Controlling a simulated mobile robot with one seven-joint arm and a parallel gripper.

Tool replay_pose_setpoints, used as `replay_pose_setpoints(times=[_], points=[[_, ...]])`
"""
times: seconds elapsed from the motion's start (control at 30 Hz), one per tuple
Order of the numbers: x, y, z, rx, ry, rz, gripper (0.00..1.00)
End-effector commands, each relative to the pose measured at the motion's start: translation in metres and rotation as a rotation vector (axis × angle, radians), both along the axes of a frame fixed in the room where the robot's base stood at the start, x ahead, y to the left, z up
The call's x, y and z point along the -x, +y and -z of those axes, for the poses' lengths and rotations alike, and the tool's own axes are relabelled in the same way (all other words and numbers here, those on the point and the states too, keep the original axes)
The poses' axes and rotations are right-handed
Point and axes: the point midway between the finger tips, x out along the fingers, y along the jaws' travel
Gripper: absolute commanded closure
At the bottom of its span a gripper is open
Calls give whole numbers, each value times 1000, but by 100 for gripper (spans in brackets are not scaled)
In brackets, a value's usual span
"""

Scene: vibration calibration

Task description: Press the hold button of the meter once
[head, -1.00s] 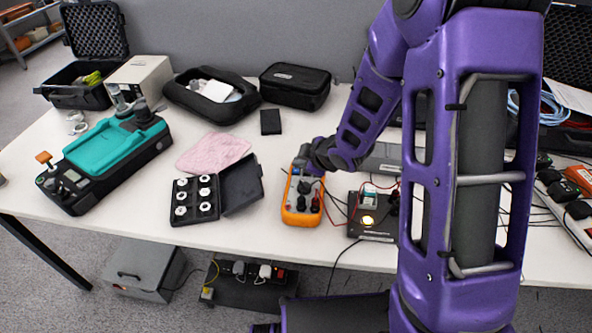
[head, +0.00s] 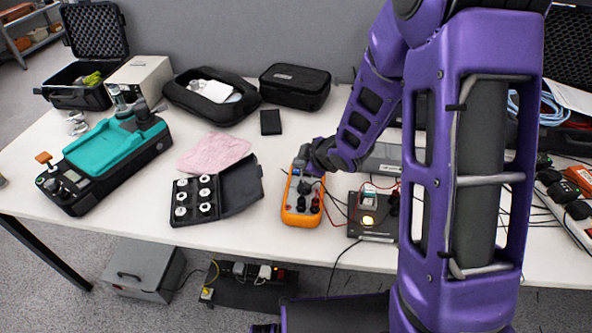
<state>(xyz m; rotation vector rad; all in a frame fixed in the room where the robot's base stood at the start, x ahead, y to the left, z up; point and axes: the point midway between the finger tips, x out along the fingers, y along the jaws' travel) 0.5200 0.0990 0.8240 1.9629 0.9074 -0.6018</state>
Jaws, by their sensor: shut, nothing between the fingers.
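The meter (head: 300,216) is an orange handheld unit lying on the white table, with dark plugs and leads in its lower half. My gripper (head: 303,171) is over the meter's upper part, small in the head view and partly hidden by my purple wrist. It is shut with nothing held. The hold button cannot be made out; the gripper covers the upper face of the meter. Whether the fingertips touch the meter cannot be told.
A black box with a lit yellow lamp (head: 368,220) stands right of the meter, joined by red and black leads. An open case of white-topped pieces (head: 183,222) and a pink cloth (head: 213,152) lie left. My arm hides much of the table's right side.

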Motion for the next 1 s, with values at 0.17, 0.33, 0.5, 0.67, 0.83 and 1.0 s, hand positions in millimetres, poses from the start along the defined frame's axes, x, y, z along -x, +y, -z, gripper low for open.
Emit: replay_pose_setpoints(times=[0.17,0.33,0.5,0.67,0.83,1.0], points=[[0,0,0,0,0,0,100],[0,0,0,0,0,0,100],[0,0,0,0,0,0,100],[0,0,2,0,1,-1,100],[0,0,7,0,0,0,100],[0,0,8,0,0,0,100]])
